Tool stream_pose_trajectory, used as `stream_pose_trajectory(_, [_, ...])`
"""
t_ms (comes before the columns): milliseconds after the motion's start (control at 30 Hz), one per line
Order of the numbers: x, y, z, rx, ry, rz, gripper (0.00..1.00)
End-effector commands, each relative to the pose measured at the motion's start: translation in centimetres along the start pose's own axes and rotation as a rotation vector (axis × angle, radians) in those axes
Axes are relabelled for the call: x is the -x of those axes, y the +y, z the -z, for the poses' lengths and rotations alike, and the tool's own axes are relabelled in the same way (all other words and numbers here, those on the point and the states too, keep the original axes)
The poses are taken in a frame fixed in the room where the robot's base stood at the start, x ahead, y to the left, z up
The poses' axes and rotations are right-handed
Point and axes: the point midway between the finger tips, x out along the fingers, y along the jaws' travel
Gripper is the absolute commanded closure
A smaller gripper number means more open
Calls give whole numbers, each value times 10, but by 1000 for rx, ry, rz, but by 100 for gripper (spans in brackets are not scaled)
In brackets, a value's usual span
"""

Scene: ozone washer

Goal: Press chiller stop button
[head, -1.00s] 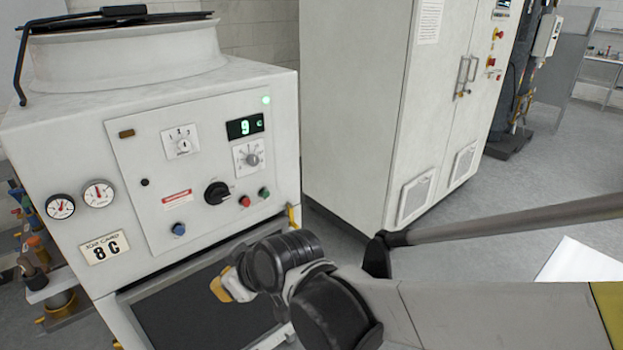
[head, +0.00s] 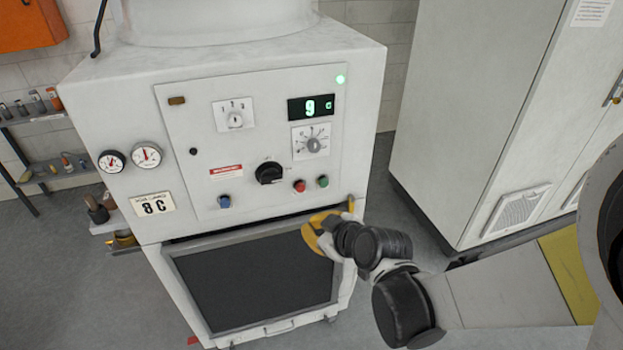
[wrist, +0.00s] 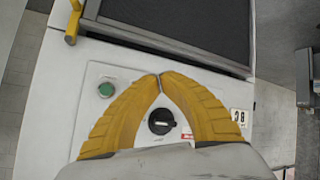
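The chiller (head: 120,90) is a white cabinet with a control panel on its front. Low on the panel, a red button (head: 299,186) sits between a black rotary knob (head: 269,172) and a green button (head: 323,181). A blue button (head: 223,201) is at the panel's lower left. My gripper (head: 318,232) has yellow fingers and is in front of the chiller, below the red and green buttons. In the wrist view its fingertips (wrist: 159,76) meet, with nothing seen between them. That view shows the green button (wrist: 106,90) and the knob (wrist: 161,121); the red button is hidden behind a finger.
A dark grille (head: 250,280) in a frame is below the panel. A yellow handle (wrist: 73,20) stands out at the chiller's edge. A tall white cabinet (head: 465,110) stands to the right, with a floor gap between. Shelves (head: 60,170) with small items are at the left.

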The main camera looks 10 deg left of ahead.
Motion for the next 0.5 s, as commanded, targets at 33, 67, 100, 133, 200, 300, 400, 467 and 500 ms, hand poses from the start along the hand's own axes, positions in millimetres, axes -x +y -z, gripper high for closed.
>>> stream_pose_trajectory(33, [-1, 1, 0, 0, 0, 0, 100])
stream_pose_trajectory(67, [-1, 1, 1, 0, 0, 0, 100])
stream_pose_trajectory(100, [-3, 2, 2, 0, 0, 0, 100])
stream_pose_trajectory(133, [-4, 3, 3, 0, 0, 0, 100])
stream_pose_trajectory(200, [-9, 6, 6, 0, 0, 0, 100])
stream_pose_trajectory(300, [-19, 11, 11, 0, 0, 0, 100])
stream_pose_trajectory(400, [-31, 17, 18, 0, 0, 0, 100])
stream_pose_trajectory(467, [-38, 21, 21, 0, 0, 0, 100])
stream_pose_trajectory(500, [-42, 24, 24, -1, 0, 0, 100])
